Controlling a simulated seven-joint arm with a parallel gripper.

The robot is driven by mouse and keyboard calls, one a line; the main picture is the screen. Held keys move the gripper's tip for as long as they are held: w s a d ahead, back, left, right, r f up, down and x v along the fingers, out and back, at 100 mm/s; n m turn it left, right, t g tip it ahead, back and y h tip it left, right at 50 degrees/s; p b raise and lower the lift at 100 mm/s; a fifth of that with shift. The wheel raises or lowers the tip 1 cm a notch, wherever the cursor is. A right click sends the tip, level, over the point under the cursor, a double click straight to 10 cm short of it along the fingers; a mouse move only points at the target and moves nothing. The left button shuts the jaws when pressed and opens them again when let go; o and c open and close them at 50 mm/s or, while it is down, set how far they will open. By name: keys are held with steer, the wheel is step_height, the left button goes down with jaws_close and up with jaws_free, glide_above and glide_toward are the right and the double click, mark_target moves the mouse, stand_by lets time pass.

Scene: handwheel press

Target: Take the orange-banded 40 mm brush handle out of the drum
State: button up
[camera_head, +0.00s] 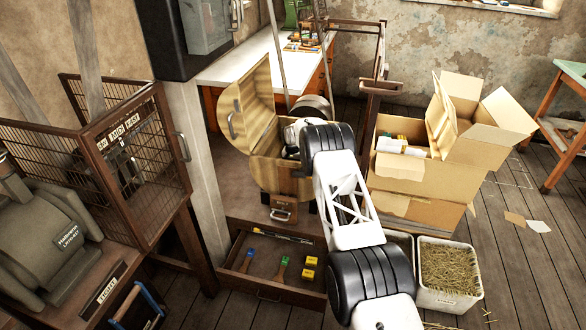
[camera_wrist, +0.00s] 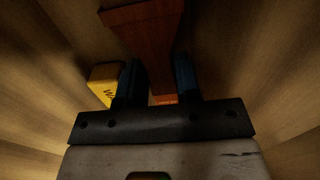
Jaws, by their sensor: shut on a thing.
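The drum (camera_head: 270,174) is a pale wooden, barrel-like container with its striped lid (camera_head: 255,100) swung open. My arm reaches into its opening, and the fingertips are hidden there in the head view. In the wrist view my gripper (camera_wrist: 158,82) is shut on the brush handle (camera_wrist: 146,35), a reddish-brown wooden piece between the two dark fingers. A strip of orange shows low between the fingers, at the handle's near end.
Inside the drum, a yellow lettered block (camera_wrist: 104,85) sits beside the left finger, and curved walls are close on both sides. Below the drum, an open drawer (camera_head: 262,287) holds blue, green and yellow pieces. Cardboard boxes (camera_head: 420,185) and a straw-filled bin (camera_head: 448,299) stand right.

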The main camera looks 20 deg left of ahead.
steer(key=shift+r, duration=4.3)
